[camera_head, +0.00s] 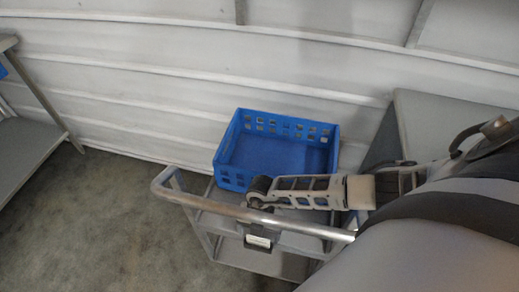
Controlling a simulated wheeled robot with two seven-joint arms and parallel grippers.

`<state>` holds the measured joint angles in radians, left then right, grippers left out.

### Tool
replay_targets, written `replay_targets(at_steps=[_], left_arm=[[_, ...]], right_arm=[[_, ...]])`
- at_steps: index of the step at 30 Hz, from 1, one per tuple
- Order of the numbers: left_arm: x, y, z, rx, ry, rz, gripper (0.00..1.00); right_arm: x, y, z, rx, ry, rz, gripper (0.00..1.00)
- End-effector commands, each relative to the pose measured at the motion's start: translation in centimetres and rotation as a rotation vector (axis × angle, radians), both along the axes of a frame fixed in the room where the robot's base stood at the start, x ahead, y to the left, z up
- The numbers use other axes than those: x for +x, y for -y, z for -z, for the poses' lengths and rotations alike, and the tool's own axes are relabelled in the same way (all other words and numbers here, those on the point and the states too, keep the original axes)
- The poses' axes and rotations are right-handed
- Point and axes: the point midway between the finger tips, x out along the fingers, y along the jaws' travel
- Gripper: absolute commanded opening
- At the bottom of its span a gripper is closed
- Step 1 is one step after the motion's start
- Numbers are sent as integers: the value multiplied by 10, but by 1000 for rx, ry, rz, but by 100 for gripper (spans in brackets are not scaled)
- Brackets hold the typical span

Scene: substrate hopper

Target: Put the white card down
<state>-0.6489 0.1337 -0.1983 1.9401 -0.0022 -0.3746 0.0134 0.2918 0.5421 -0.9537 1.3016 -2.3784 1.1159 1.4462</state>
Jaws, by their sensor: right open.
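No white card can be made out in this view. My right arm comes in from the right, and my right gripper (260,191) reaches left across the front of a blue crate (228,178). The gripper is open, and no card shows between its fingertips. The crate has slotted walls and stands on a grey metal cart (206,219). The gripper hides part of the crate's near wall and part of the cart top. My left gripper is not in view.
The cart's metal push handle (245,213) crosses in front of the gripper. A small dark fitting (258,240) is just below it. A grey table (30,150) stands at the left, and another grey surface (430,115) at the right. The floor (110,225) at left is clear.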

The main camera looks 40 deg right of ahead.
Motion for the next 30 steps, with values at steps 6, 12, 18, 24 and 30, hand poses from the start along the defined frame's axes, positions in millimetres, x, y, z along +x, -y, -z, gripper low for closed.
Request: replay_targets(at_steps=[6,12,18,24,30], left_arm=[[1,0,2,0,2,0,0],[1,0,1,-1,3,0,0],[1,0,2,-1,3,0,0],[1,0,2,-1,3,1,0],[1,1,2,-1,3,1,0]], right_arm=[[4,4,-36,1,5,-2,84],[7,9,-79,-1,5,-2,84],[9,11,-108,0,4,-1,84],[10,12,-117,0,2,-1,84],[10,12,-117,0,1,0,84]])
